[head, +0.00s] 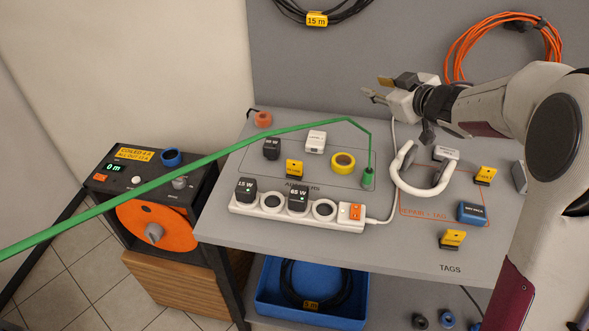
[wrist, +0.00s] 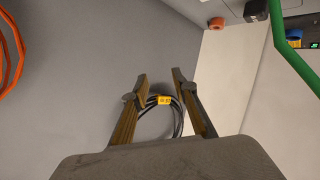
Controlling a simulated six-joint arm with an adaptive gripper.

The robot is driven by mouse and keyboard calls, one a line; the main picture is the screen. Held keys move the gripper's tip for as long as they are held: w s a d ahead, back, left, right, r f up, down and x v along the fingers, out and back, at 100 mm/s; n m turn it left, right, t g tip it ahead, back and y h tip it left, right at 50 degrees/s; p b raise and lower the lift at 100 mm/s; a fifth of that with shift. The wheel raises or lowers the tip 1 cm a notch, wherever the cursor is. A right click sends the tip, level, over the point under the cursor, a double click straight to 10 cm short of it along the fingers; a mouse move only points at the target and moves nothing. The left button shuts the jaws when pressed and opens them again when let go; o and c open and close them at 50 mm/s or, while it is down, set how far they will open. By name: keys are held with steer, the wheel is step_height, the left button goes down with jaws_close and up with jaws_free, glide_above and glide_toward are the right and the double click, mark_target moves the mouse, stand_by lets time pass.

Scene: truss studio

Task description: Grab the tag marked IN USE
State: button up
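Small yellow tags stand on the grey table in the head view. One (head: 452,239) is at the front right by the printed word TAGS, one (head: 485,175) is at the right near the orange outlined area, and one (head: 294,168) is among the adapters. Their lettering is too small to read, so I cannot tell which is marked IN USE. My gripper (head: 376,89) is raised above the back of the table, away from all the tags. In the wrist view my gripper (wrist: 160,77) is open and empty, facing the wall; no standing tag shows clearly there.
A white power strip (head: 270,205) with plugs lies at the table's front left. A green strap (head: 200,165) stretches from the left to a green piece. White headphones (head: 418,184) and a blue block (head: 473,212) occupy the right. Coiled cables (head: 505,40) hang on the wall.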

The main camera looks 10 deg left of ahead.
steer(key=s+a+f+n+g+y, duration=0.25)
steer(key=a+f+g+y, duration=0.2)
steer(key=a+f, duration=0.5)
steer(key=n+g+y, duration=0.2)
steer(key=n+g, duration=0.1)
steer(key=g, duration=0.3)
glide_toward(294, 169)
steer(key=shift+w+a+t, duration=0.15)
steer(key=shift+a+t, duration=0.1)
steer(key=shift+a, duration=0.45)
steer(key=shift+s+f, duration=0.2)
steer(key=shift+s, duration=0.05)
steer(key=shift+a, duration=0.15)
steer(key=shift+x, duration=1.15)
steer(key=shift+a, duration=0.1)
